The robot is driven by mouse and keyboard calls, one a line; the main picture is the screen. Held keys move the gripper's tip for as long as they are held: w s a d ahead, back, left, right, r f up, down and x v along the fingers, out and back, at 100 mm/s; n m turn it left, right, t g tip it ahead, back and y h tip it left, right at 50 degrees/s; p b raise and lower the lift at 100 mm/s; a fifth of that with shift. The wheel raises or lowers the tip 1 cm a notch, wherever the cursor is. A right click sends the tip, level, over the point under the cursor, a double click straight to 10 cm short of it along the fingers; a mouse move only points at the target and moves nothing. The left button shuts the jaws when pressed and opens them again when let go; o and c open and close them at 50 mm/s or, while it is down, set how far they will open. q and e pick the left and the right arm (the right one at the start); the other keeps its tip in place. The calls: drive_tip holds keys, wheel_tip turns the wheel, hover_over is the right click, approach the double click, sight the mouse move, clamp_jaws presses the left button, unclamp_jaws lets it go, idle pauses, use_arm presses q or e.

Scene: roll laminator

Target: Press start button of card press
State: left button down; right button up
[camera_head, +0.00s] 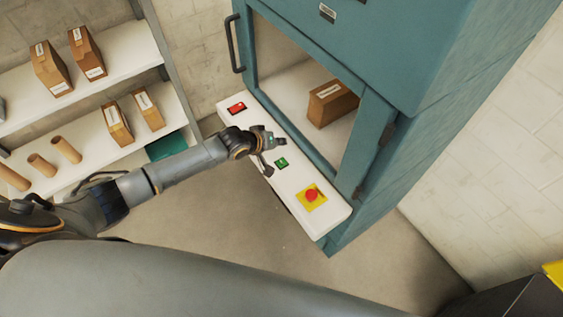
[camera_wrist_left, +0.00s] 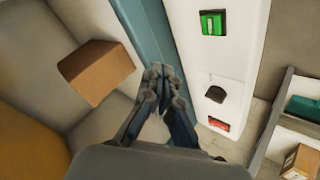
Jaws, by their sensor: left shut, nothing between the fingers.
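The card press (camera_head: 420,50) is a tall teal machine with a white control panel (camera_head: 232,118) along its front. On the panel are a red switch (camera_head: 237,108), a green button (camera_head: 281,163) and a red mushroom button (camera_head: 312,195) on a yellow plate. My left gripper (camera_head: 279,142) is shut and empty over the panel, between the red switch and the green button. In the left wrist view its fingertips (camera_wrist_left: 158,72) are together, beside the panel's edge. The green button (camera_wrist_left: 213,22), a black knob (camera_wrist_left: 214,94) and the red switch (camera_wrist_left: 219,124) show there uncovered. My right gripper is out of view.
A brown box (camera_head: 332,103) sits inside the press behind its framed front opening. A black handle (camera_head: 234,43) stands out at the upper left. Shelves (camera_head: 130,58) with brown packages and cardboard tubes stand at the left. The floor in front is clear.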

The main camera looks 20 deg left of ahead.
use_arm(q)
drive_tip(key=b, duration=0.7)
hover_over(280, 164)
wheel_tip(280, 164, down, 8)
drive_tip(key=shift+a+r, duration=0.1)
drive_tip(key=shift+r, duration=0.1)
drive_tip(key=shift+f, duration=0.45)
idle(0.4)
drive_tip(key=shift+f, duration=0.4)
